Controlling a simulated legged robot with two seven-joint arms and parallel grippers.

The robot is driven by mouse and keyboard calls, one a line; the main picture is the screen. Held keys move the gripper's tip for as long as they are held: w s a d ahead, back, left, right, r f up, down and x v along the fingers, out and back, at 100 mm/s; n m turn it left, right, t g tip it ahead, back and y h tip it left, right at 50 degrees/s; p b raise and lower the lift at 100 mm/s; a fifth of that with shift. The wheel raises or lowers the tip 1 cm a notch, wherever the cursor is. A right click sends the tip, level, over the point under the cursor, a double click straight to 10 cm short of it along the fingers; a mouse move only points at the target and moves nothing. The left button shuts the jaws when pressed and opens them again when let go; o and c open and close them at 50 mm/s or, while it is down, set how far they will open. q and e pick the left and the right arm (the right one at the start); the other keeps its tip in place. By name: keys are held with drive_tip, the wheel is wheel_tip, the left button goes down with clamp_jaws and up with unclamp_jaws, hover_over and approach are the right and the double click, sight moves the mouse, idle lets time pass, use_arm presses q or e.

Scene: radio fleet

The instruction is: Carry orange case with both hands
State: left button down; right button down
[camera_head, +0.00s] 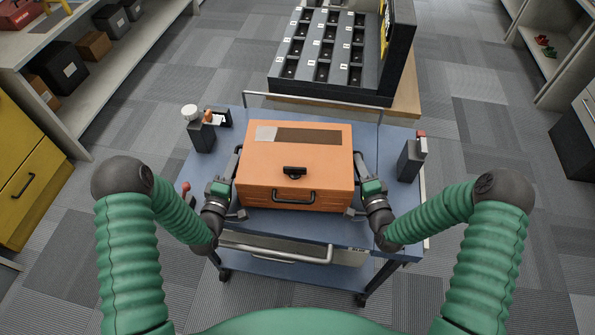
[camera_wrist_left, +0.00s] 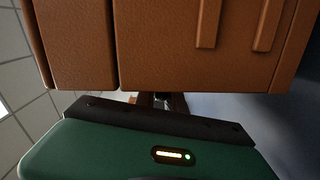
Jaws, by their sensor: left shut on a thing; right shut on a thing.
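The orange case (camera_head: 325,171) sits on the blue cart (camera_head: 298,222), its black latch and front handle facing me. It also fills the upper part of the left wrist view (camera_wrist_left: 170,45). My left gripper (camera_head: 235,180) is at the case's left side and is shut on it. My right gripper (camera_head: 361,180) is at the case's right side and is shut on it. The fingertips are partly hidden against the case's sides. In the left wrist view the green gripper body lies close below the case wall.
A black holder with a white-topped item (camera_head: 197,130) stands at the cart's left. A dark holder (camera_head: 410,160) stands at its right. A black slotted rack (camera_head: 325,50) is on a table beyond the cart. Shelves (camera_head: 95,75) and a yellow cabinet (camera_head: 25,175) line the left.

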use_arm(q)
wheel_tip(320, 180, up, 3)
drive_tip(key=shift+f+p, duration=0.15)
drive_tip(key=shift+p, duration=0.4)
drive_tip(key=shift+f, duration=0.1)
drive_tip(key=shift+a, duration=0.1)
